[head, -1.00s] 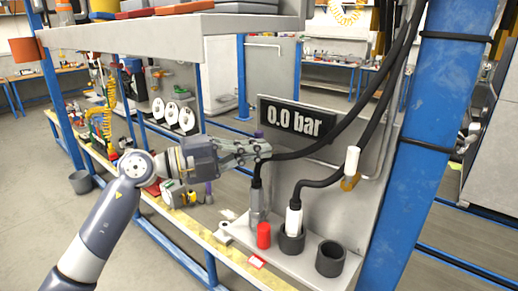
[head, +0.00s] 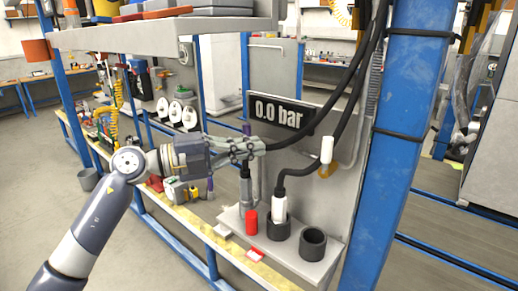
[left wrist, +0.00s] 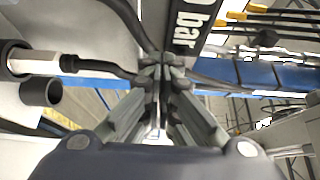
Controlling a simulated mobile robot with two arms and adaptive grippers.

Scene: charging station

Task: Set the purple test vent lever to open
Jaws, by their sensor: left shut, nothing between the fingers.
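A small purple piece (head: 246,129), which looks like the top of the test vent lever, shows just above my left gripper's fingers in the head view. The rest of it is hidden behind the fingers, so its setting cannot be told. My left gripper (head: 262,146) is shut and empty, in front of the grey panel just below the "0.0 bar" display (head: 283,112). In the left wrist view its closed fingertips (left wrist: 162,62) are beside the display; no purple shows there. My right gripper is not in view.
Black hoses (head: 345,105) hang across the panel near my fingertips. Below are a red cylinder (head: 251,222), a white-ended hose plug in a dark socket (head: 278,230) and an empty dark socket (head: 312,244). A blue post (head: 388,160) stands to the right; a grey shelf (head: 160,35) is above.

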